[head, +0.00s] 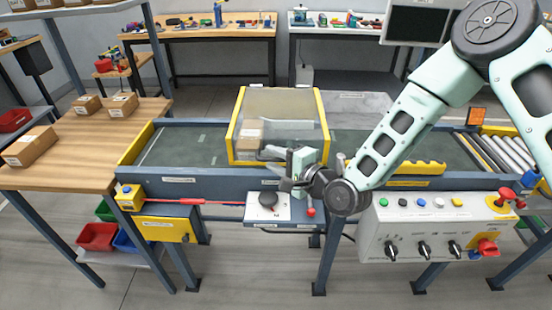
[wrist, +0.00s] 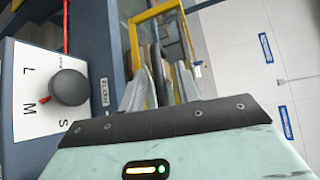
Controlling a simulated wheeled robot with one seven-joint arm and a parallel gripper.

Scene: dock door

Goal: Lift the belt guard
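The belt guard, a clear cover in a yellow frame (head: 325,125), sits down over the conveyor belt. A box (head: 249,132) shows through it. My gripper (head: 277,152) is at the guard's lower front edge, right of its middle. In the wrist view the guard's yellow frame (wrist: 158,13) rises beyond the fingers. My gripper's two pale fingers (wrist: 160,88) stand apart there, with a dark upright bar (wrist: 157,75) between them, seemingly the guard's handle. A gap shows beside the bar, and I see no firm grip on it.
A selector panel with a black knob (wrist: 69,87) lies just below my gripper; its plate (head: 258,208) has a red-tipped lever beside it. A control box (head: 400,222) with buttons and switches stands at right. A wooden table (head: 60,170) with cartons is at left.

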